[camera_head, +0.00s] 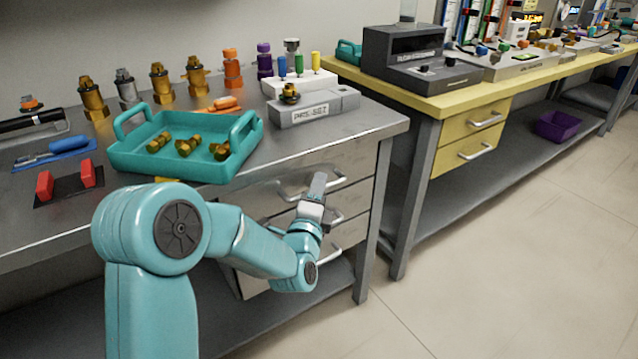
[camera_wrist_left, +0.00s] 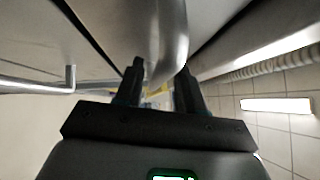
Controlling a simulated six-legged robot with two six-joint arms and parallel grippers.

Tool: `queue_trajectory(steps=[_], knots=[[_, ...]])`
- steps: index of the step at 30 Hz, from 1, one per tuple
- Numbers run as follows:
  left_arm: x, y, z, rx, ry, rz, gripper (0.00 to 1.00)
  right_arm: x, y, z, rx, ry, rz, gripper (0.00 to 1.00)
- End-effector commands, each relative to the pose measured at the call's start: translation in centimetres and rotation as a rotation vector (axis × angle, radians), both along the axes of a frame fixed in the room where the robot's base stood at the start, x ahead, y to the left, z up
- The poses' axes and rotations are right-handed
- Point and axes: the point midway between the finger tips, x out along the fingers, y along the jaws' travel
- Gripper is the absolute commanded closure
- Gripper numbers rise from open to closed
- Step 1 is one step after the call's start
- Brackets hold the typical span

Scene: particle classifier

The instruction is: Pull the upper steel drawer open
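The steel bench (camera_head: 370,118) holds a stack of steel drawers under its top at the right end. The upper steel drawer (camera_head: 352,160) looks flush with the bench front, and its bar handle (camera_head: 292,188) is partly behind my gripper. My left gripper (camera_head: 318,184) is at this handle. In the left wrist view its two dark fingers (camera_wrist_left: 160,88) stand apart, with a curved metal handle bar (camera_wrist_left: 166,38) reaching down between them. A gap shows beside the right finger; contact is not clear. My right gripper is out of view.
Lower drawers with bar handles (camera_head: 330,254) sit below. A teal tray (camera_head: 190,170) with brass fittings and a grey labelled block (camera_head: 345,100) stand on the bench. A yellow-topped bench (camera_head: 440,100) is at right. The floor (camera_head: 480,260) in front is clear.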

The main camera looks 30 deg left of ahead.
Motion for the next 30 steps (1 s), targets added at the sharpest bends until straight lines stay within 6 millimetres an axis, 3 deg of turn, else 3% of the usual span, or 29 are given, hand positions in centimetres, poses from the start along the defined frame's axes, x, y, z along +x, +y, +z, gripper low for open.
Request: queue_trajectory(steps=[13,14,17,30], knots=[[-0.33,-0.27,0.01,0.0,0.001,0.001,0.61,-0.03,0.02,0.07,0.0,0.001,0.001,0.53],[-0.33,-0.27,0.01,0.0,0.001,0.001,0.68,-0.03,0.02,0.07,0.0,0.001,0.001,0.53],[-0.31,-0.25,0.01,0.0,0.001,0.001,1.0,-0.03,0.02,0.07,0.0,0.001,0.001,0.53],[0.38,-0.84,-0.01,0.0,0.001,0.0,1.0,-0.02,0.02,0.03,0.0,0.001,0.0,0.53]])
